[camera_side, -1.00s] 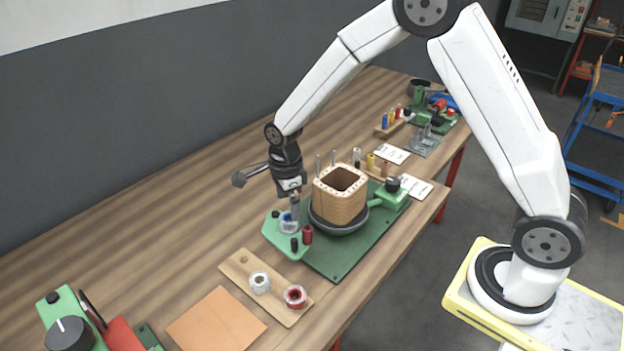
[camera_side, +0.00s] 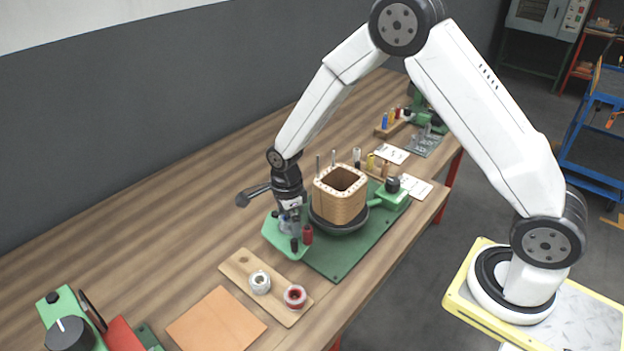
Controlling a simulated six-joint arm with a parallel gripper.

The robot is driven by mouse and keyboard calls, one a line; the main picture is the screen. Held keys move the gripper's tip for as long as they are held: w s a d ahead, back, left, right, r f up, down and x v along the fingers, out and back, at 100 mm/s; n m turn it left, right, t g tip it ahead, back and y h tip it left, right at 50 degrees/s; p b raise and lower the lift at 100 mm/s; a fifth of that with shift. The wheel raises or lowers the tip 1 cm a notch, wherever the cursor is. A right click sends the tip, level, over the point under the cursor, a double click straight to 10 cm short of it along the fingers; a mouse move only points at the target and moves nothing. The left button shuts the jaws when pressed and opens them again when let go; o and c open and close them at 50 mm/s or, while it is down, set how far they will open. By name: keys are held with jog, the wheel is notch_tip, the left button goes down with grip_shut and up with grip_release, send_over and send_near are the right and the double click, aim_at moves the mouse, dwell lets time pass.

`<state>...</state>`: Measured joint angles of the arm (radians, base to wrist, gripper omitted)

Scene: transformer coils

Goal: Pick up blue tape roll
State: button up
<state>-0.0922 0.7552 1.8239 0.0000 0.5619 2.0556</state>
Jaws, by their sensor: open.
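The blue tape roll (camera_side: 284,225) stands on the left end of the green fixture plate, left of the wooden coil former. It is mostly hidden behind my gripper; only a pale blue edge shows. My gripper (camera_side: 294,232) points down at the roll, its fingers low over it and close to the plate. The fingers are open. I cannot tell from this view whether they touch the roll or sit around it.
The square coil former (camera_side: 340,195) stands close right of my gripper. A wooden tray (camera_side: 238,268) with white and red rolls lies in front.

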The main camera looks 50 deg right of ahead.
jog(key=c, duration=1.3)
jog(key=shift+r, duration=0.15)
jog(key=shift+r, duration=0.9)
jog(key=shift+s+d+r, duration=0.15)
jog(key=shift+s+r, duration=1.65)
jog(key=shift+s, duration=0.5)
jog(key=shift+s+d+r, duration=0.2)
jog(key=shift+s+r, duration=1.65)
jog(key=shift+s, duration=0.5)
jog(key=shift+s+d+r, duration=0.15)
jog(key=shift+s+r, duration=1.65)
jog(key=shift+s, duration=0.5)
